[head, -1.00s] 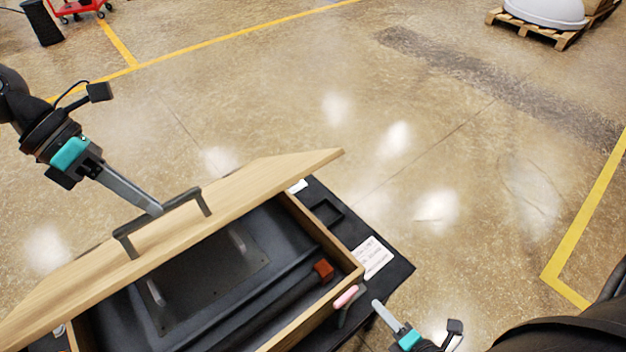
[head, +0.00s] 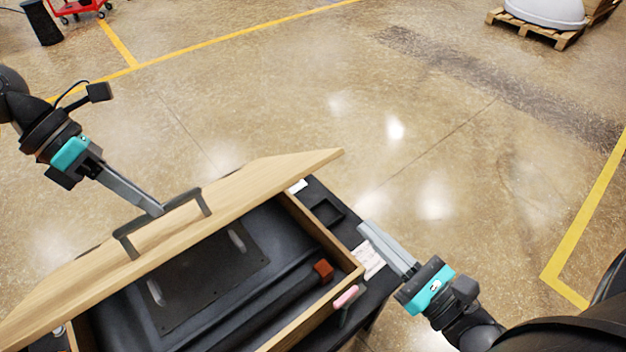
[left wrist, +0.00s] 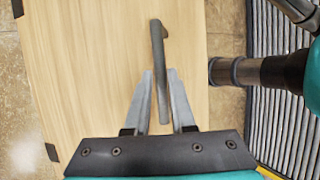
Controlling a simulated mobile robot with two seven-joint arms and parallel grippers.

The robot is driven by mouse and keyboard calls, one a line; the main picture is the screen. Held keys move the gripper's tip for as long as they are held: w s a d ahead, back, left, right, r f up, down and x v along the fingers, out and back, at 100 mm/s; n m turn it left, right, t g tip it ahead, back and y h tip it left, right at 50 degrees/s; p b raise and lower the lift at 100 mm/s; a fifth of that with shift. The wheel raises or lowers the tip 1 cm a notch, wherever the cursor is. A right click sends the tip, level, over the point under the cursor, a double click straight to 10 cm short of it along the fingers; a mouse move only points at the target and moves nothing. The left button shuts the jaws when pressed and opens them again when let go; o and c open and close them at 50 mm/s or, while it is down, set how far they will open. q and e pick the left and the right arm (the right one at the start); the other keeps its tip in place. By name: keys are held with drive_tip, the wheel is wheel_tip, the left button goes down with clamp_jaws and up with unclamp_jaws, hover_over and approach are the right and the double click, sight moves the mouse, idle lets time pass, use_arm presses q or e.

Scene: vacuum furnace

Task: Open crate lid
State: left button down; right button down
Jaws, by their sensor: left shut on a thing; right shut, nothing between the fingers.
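The wooden crate lid (head: 262,180) is raised and tilted over the crate (head: 318,318), leaving the inside in view. A dark bar handle (head: 128,244) is fixed on the lid's outer face. My left gripper (head: 158,211) is shut on this handle. In the left wrist view the handle (left wrist: 159,60) runs between the fingers of my left gripper (left wrist: 161,88). My right gripper (head: 364,228) is shut and empty, above the right side of the dark table (head: 392,272), apart from the crate.
Inside the crate lie a dark panel with two light handles (head: 205,285) and a small red-brown block (head: 323,268). A pink-ended item (head: 345,297) sits at the crate's right side. A white label (head: 368,258) and a black tray (head: 327,212) are on the table.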

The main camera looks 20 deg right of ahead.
use_arm(q)
drive_tip(key=shift+w+a+f, duration=0.15)
drive_tip(key=shift+w+f, duration=0.05)
drive_tip(key=shift+w, duration=0.05)
use_arm(e)
drive_tip(key=w+a+r, duration=0.3)
drive_tip(key=w, duration=0.6)
drive_tip(key=shift+w+r, duration=0.2)
drive_tip(key=shift+r, duration=0.15)
